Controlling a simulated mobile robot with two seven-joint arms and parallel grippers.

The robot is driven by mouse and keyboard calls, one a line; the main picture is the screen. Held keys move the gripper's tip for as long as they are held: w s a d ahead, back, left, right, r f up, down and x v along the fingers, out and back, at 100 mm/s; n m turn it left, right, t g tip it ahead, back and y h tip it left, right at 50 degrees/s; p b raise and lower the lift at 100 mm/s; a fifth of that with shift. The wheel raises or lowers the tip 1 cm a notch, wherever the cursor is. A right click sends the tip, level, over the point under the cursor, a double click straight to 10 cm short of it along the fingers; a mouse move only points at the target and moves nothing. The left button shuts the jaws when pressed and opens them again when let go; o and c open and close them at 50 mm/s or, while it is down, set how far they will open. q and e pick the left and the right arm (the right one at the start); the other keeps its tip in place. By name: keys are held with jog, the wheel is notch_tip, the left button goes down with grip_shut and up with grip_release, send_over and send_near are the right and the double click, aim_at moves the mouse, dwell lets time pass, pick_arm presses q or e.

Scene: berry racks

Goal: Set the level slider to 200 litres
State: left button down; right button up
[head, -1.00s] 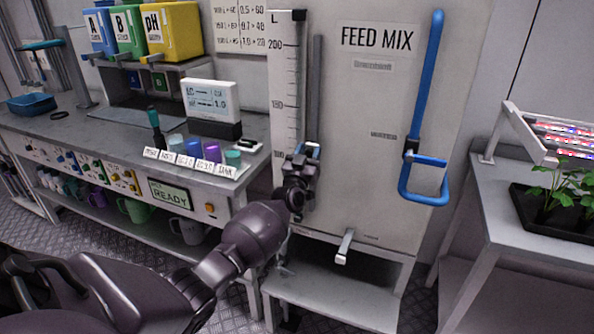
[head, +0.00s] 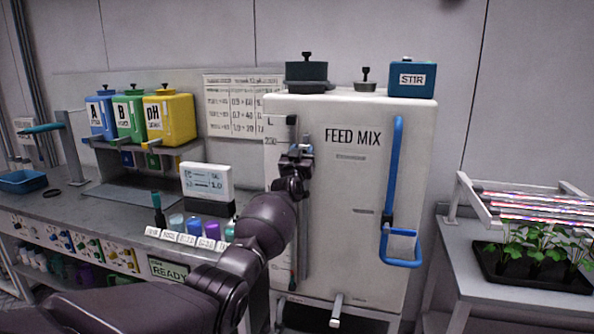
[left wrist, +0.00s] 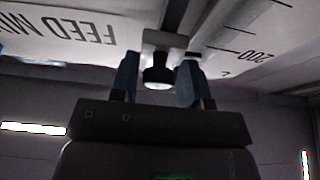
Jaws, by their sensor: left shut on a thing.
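The white FEED MIX tank (head: 345,200) stands ahead, with a vertical slider rail (head: 304,245) on its front. A litre scale (head: 270,160) runs to the left of the rail. My left gripper (head: 297,153) is shut on the slider, high on the rail and close to the height of the 200 mark. In the left wrist view, the blue fingers (left wrist: 160,78) are on either side of the slider's white block and dark knob (left wrist: 158,72). The 200 mark (left wrist: 255,55) is beside it. Exact alignment is hard to tell. My right gripper is not in view.
A lid (head: 306,72) and a STIR box (head: 411,78) stand on top. The bench (head: 60,205) with bottles is at left, and a plant tray (head: 535,275) at right.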

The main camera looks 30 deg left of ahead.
pick_arm(q)
jog(key=shift+d+r, duration=0.2)
jog(key=shift+r, duration=0.7)
jog(key=shift+r, duration=0.15)
jog(key=c, duration=0.9)
grip_release()
jog(key=shift+w, duration=0.1)
jog(key=shift+o, duration=0.2)
jog(key=shift+d, duration=0.1)
jog(key=shift+f, duration=0.2)
jog(key=shift+s+f, duration=0.25)
jog(key=shift+s, duration=0.35)
jog(key=v, duration=0.9)
jog(key=shift+s+p, duration=0.25)
jog(key=shift+p, duration=0.1)
